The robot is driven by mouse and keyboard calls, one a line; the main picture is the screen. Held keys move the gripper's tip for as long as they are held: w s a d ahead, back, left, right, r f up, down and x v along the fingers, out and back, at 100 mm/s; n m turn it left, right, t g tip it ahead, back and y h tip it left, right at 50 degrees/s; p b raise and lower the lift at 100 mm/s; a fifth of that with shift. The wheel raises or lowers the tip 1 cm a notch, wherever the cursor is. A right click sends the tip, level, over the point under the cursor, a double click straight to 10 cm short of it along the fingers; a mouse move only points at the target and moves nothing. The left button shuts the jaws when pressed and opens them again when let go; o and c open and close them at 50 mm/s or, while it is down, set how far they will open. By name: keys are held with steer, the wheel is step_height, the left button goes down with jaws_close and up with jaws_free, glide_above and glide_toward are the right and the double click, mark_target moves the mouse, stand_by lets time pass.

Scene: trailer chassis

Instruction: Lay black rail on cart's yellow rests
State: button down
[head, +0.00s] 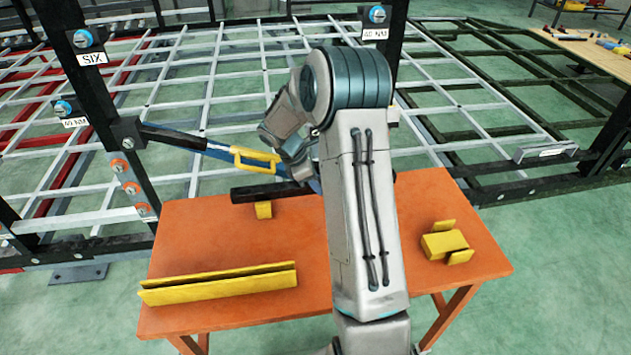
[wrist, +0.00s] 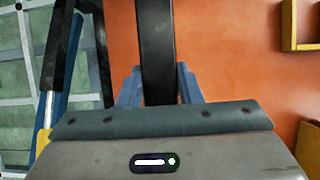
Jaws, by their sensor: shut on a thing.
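The black rail (head: 268,192) shows in the head view just above a small yellow rest (head: 264,210) on the orange cart (head: 215,235); I cannot tell whether they touch. Its right end is hidden behind my arm. In the wrist view the rail (wrist: 155,45) runs away from me between the blue fingers of my gripper (wrist: 157,85), which is shut on it, with the orange top beyond. Another yellow rest (head: 445,243) stands on the cart's right side.
A long yellow channel (head: 220,284) lies along the cart's front left. A grey lattice frame (head: 230,75) stands behind the cart.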

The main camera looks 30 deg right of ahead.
steer(key=c, duration=1)
jaws_free()
steer(key=shift+c, duration=0.2)
steer(key=v, duration=1.2)
steer(key=s+a+r+m+t+y, duration=0.1)
steer(key=s+a+m, duration=0.2)
steer(key=s, duration=0.6)
steer(key=s+a+r+m+t+y, duration=0.2)
steer(key=s+a+m, duration=0.2)
steer(key=s+m, duration=0.3)
steer(key=s+a+r+m+t+y, duration=0.1)
steer(key=s+m, duration=0.4)
steer(key=s, duration=0.6)
steer(key=shift+a+r+y, duration=0.6)
steer(key=shift+a+r, duration=0.15)
steer(key=shift+a, duration=0.6)
